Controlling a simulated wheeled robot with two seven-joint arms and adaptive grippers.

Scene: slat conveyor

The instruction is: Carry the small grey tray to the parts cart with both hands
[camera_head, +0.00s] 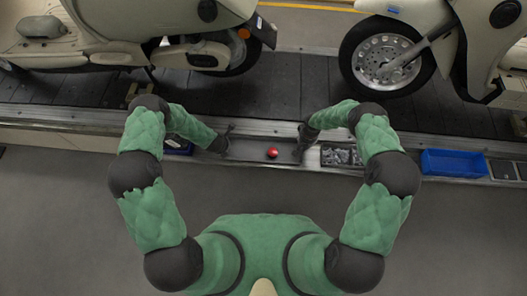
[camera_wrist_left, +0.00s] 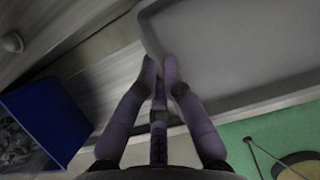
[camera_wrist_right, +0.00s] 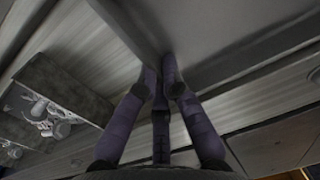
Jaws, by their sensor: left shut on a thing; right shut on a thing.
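The small grey tray (camera_head: 250,152) lies between my two hands at the near edge of the conveyor; it has a raised rim and a flat floor. A red ball (camera_head: 272,153) shows within its outline. My left gripper (camera_head: 229,131) is shut on the tray's left rim; in the left wrist view the fingertips (camera_wrist_left: 160,66) meet at the pale tray (camera_wrist_left: 235,50). My right gripper (camera_head: 298,154) is shut on the right rim, with its fingertips (camera_wrist_right: 160,70) against the tray wall (camera_wrist_right: 215,35). I cannot make out a parts cart.
A grey bin of metal parts (camera_head: 340,157) sits right of the tray, then a blue bin (camera_head: 453,163) and small dark bins (camera_head: 502,170). Another blue bin (camera_wrist_left: 45,120) is at the left. Scooters (camera_head: 390,60) stand on the slat conveyor (camera_head: 290,85). The near floor (camera_head: 60,220) is clear.

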